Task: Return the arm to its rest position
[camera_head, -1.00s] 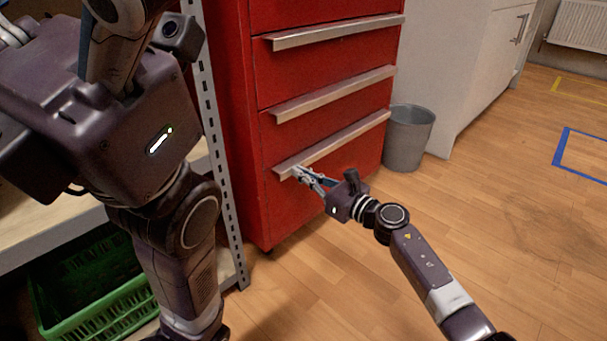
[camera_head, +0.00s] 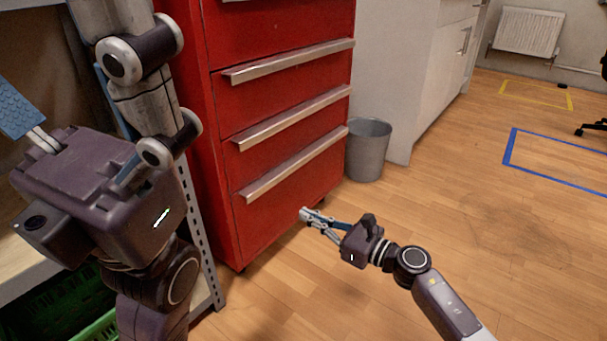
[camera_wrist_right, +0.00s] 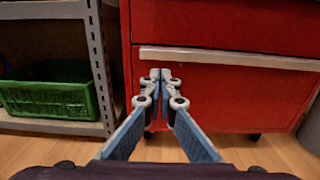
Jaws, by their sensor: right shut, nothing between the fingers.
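My right gripper (camera_head: 305,214) is shut and empty in the head view, in front of the lower part of the red drawer cabinet (camera_head: 300,190). In the right wrist view its fingertips (camera_wrist_right: 160,74) are together, with the bottom drawer's handle (camera_wrist_right: 230,58) behind them. In the head view the gripper is below that silver handle (camera_head: 295,165) and apart from it. My right arm reaches in from the lower right. My left gripper (camera_head: 22,106) shows only partly at the left edge, one blue finger visible; its opening is hidden.
A grey bin (camera_head: 368,150) stands right of the cabinet, beside a white cupboard (camera_head: 390,80). A metal shelf post (camera_head: 203,255) and a green crate (camera_head: 100,328) are at the left. Wooden floor (camera_head: 480,240) with a blue taped outline (camera_head: 508,150) lies open at the right.

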